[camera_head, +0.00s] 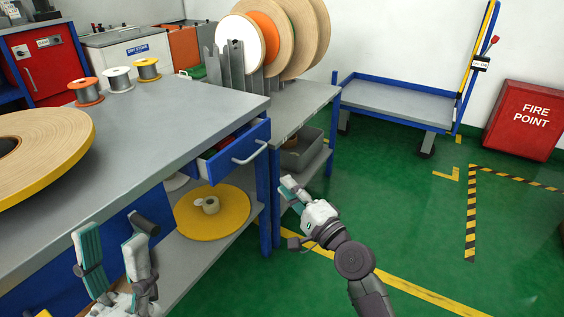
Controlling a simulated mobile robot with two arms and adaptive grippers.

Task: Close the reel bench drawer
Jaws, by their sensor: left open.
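The blue drawer (222,163) of the grey-topped reel bench (190,103) stands partly pulled out under the bench's right end. Its pale bar handle (250,154) is on the front, and red and green items show inside. My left gripper (113,247) is open and empty at the bottom left, in front of the bench and well short of the drawer. My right gripper (291,191) is to the right of and lower than the drawer front, apart from the handle. Its fingers overlap in this view, so their opening is unclear.
A large tape reel (72,140) and several small spools (118,78) lie on the bench. A yellow disc (228,222) sits on the lower shelf. A side table (300,97) with upright reels stands behind the drawer. A blue cart (400,101) is further back. Green floor is open at right.

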